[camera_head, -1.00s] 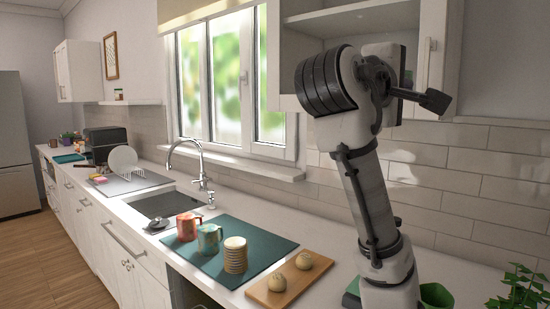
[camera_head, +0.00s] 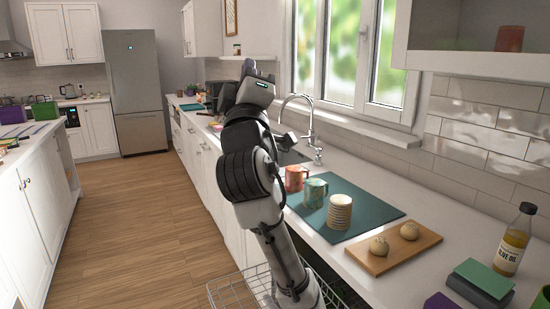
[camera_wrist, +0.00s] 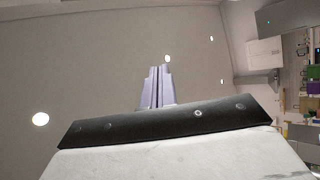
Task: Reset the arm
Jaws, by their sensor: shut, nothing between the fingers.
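My gripper (camera_wrist: 158,87) shows in the wrist view with its two pale fingers together and nothing between them. It points up toward the ceiling, where several round lights show. In the head view my arm rises from the bottom middle, folded, in front of the counter's edge near the sink. My arm hides part of the sink and counter front.
A wire rack (camera_head: 228,294) stands out beside my arm. The counter holds mugs (camera_head: 315,192), a stack of round pieces (camera_head: 339,212), a board (camera_head: 402,251) with two buns and an oil bottle (camera_head: 514,240). The wooden floor (camera_head: 128,225) at left is clear.

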